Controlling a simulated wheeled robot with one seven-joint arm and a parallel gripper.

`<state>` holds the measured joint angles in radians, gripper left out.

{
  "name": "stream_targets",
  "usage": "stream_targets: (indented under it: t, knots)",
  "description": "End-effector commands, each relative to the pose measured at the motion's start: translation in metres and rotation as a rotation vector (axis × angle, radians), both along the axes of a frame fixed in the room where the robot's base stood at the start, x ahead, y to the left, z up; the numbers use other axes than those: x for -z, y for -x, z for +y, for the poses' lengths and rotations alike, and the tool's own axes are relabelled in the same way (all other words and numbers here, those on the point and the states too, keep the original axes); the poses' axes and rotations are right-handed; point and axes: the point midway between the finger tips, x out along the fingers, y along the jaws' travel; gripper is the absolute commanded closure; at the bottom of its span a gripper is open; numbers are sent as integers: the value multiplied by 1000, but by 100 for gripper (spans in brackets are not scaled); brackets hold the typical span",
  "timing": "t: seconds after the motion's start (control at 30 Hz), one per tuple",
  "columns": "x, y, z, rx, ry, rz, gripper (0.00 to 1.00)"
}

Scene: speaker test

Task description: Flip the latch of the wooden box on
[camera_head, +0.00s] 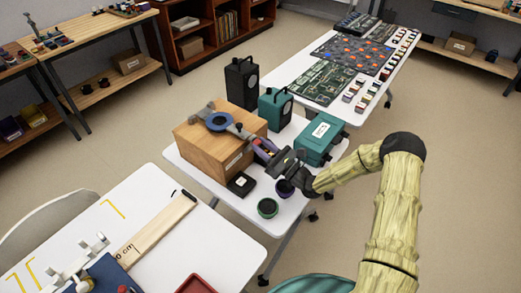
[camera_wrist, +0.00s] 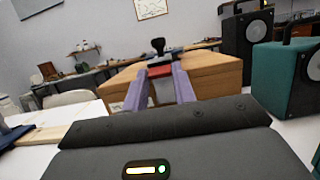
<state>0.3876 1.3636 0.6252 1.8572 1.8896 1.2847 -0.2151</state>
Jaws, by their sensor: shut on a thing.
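The wooden box (camera_head: 203,152) stands on a white table, with a grey-blue latch (camera_head: 218,121) with a round ring on its top. My gripper (camera_head: 259,146) reaches in from the right at the box's near right edge. In the wrist view, the purple fingers of my gripper (camera_wrist: 160,76) are shut on a red part of the latch (camera_wrist: 160,72) at the edge of the wooden box (camera_wrist: 217,71). A dark upright knob (camera_wrist: 158,46) shows just behind it. The fingers partly hide the box's near side and the latch's lower parts.
Black (camera_head: 242,82) and teal (camera_head: 275,108) speakers stand behind the box. A teal case (camera_head: 319,139) lies to the right. A small black box (camera_head: 241,184) and a green-rimmed cup (camera_head: 267,208) are near the front edge. A ruler (camera_head: 150,232) lies on the left table.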

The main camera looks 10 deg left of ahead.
Motion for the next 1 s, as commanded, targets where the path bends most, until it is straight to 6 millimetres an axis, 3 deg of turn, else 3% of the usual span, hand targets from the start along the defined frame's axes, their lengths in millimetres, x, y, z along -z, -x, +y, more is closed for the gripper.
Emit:
stream_targets:
  t: [0.07, 0.53, 0.57, 0.67, 1.0]
  knots:
    - [10, 1, -2, 2, -42, -21, 100]
    - [7, 3, -5, 1, -94, -58, 100]
    - [7, 3, -5, 1, -94, -58, 69]
    - [7, 3, -5, 1, -94, -58, 51]
    - [8, 4, -7, 1, -94, -58, 51]
